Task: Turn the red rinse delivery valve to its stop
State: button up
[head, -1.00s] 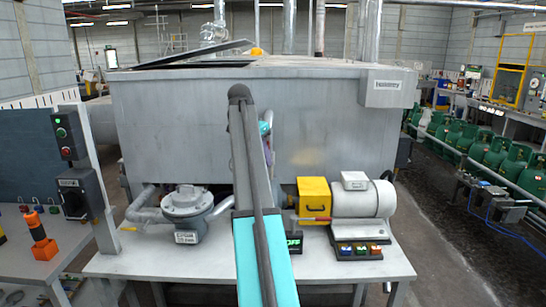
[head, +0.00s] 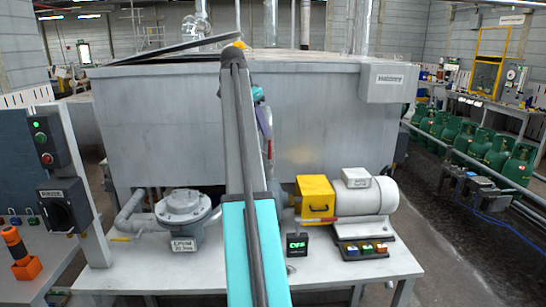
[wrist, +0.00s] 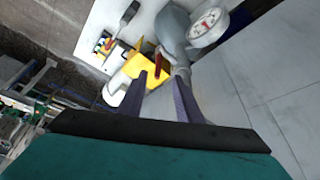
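In the wrist view the dark red handle (wrist: 159,61) stands beside the yellow box and a grey pipe (wrist: 174,35). My gripper (wrist: 166,78) is open, its two purple-grey fingers apart and pointing towards the handle. The handle shows just beyond the fingertips, nearer the left finger; I cannot tell whether they touch. In the head view my arm hides the pipework behind it, and only a narrow purple part of my gripper (head: 266,125) shows.
A white motor (head: 365,197) stands right of the yellow box. A grey meter (head: 183,207) stands left on the bench, and a black display (head: 297,243) stands in front. The large grey tank (head: 330,125) closes off the back. A switch panel (head: 55,175) stands at the left.

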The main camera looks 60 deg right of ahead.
aim_at(270, 154)
jog(key=shift+s+d, duration=0.15)
jog(key=shift+s, duration=0.05)
jog(key=p+x, duration=0.3)
jog(key=x, duration=1.1)
jog(key=shift+s+d+r, duration=0.1)
jog(key=shift+s+d, duration=0.05)
